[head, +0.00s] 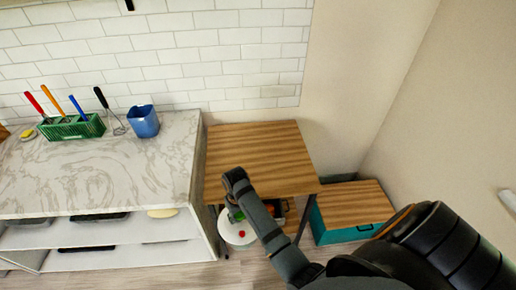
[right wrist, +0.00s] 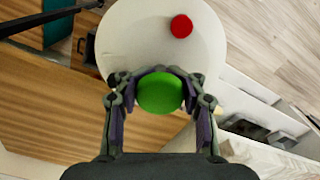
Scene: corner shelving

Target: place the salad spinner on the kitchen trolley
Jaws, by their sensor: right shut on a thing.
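The salad spinner (head: 232,234) is white and round, with a green knob and a small red button on its lid. It also shows in the right wrist view (right wrist: 135,40), with the red button near the top. My right gripper (head: 236,203) is shut on the green knob and holds the spinner at the front edge of a wooden-topped stand, which looks like the kitchen trolley (head: 258,150). The spinner appears lower than that top, partly hidden by my right arm. The trolley's top is bare. My left gripper is out of view.
A marble-topped counter (head: 110,165) stands left of the trolley, with a green rack (head: 72,127) of utensils and a blue container (head: 143,122). A low teal unit with a wooden top (head: 352,203) is at the right, by the wall. Items on the trolley's lower shelf are partly hidden.

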